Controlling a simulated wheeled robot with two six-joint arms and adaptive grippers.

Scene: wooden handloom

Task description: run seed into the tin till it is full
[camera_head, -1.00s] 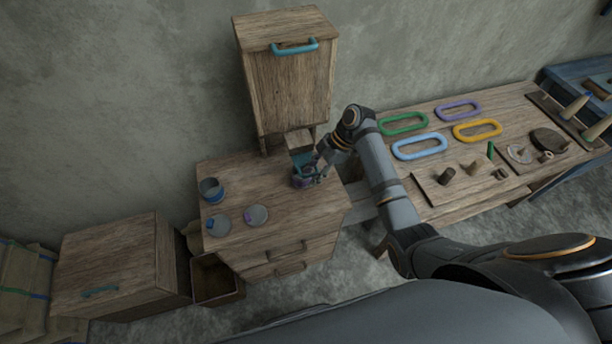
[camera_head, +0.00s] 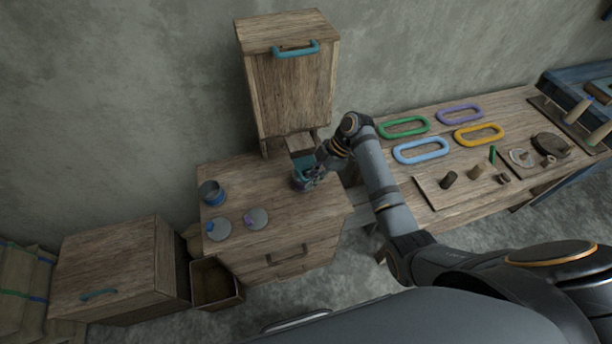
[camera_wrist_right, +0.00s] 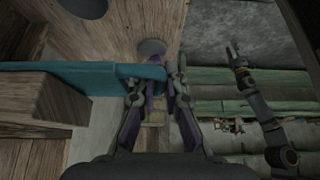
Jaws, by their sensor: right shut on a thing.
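The hopper (camera_head: 290,85) is a wooden box at the back wall, with a blue handle on its front. Below it, a teal slide (camera_head: 303,160) sticks out over the chest top. In the right wrist view the teal slide (camera_wrist_right: 90,72) is a flat bar whose end lies at my fingertips. My right gripper (camera_head: 316,178) is shut on it. Something purple shows behind the fingers, perhaps a tin, mostly hidden. A blue-banded tin (camera_head: 211,193) stands open at left. Seed is not clearly visible. My left gripper (camera_wrist_right: 232,48) shows small in the right wrist view, fingers apart, empty.
Two round lids, one blue-knobbed (camera_head: 218,229) and one purple-knobbed (camera_head: 257,218), lie on the chest top (camera_head: 285,222). A bench (camera_head: 440,205) at right carries coloured loops and small wooden pieces. An open bin (camera_head: 217,283) stands below left.

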